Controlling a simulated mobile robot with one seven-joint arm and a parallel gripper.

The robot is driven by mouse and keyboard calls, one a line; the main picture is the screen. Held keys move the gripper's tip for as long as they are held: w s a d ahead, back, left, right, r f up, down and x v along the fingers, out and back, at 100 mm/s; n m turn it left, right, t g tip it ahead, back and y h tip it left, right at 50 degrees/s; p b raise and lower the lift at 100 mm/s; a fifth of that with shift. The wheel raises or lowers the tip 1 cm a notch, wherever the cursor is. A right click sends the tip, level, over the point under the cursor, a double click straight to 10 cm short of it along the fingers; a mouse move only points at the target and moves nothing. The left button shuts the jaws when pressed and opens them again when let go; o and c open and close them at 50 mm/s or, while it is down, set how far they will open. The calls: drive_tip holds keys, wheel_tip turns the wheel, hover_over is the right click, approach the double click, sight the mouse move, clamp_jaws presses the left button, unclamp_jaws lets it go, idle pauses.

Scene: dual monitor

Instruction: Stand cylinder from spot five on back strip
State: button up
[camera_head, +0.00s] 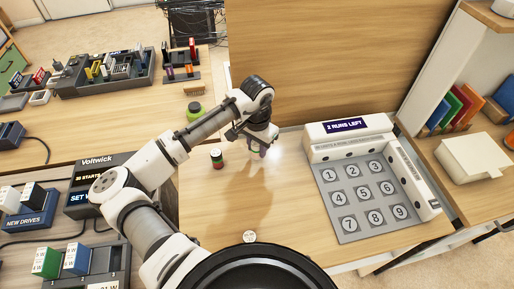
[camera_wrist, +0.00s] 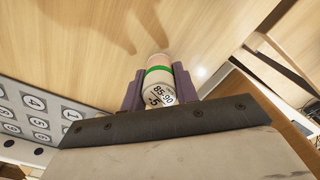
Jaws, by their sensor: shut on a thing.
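My gripper (camera_head: 264,150) hangs over the bare wood left of the numbered board (camera_head: 348,228). In the wrist view its two purple fingers (camera_wrist: 160,90) are shut on a white cylinder (camera_wrist: 158,92) with a green band and black print reading "85-90". The cylinder is hard to make out in the head view. The board has numbered circles in rows; spot five (camera_head: 361,191) shows its number with nothing standing on it. The back strip (camera_head: 348,145) runs along the board's far edge, below a raised "2 RUNS LEFT" display (camera_head: 346,125).
A dark cylinder with red and green bands (camera_head: 217,158) stands left of my gripper. A small white round thing (camera_head: 249,236) is nearer the front. A side strip (camera_head: 415,178) borders the board's right. A wooden panel (camera_head: 340,55) rises behind the table.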

drive_tip(key=shift+f, duration=0.75)
drive_tip(key=shift+f, duration=0.1)
drive_tip(key=o, duration=0.9)
drive_tip(key=shift+o, duration=0.2)
wheel_tip(320, 180, up, 12)
drive_tip(key=shift+r+b, duration=0.15)
drive_tip(key=shift+b, duration=0.9)
drive_tip(key=shift+s, duration=0.1)
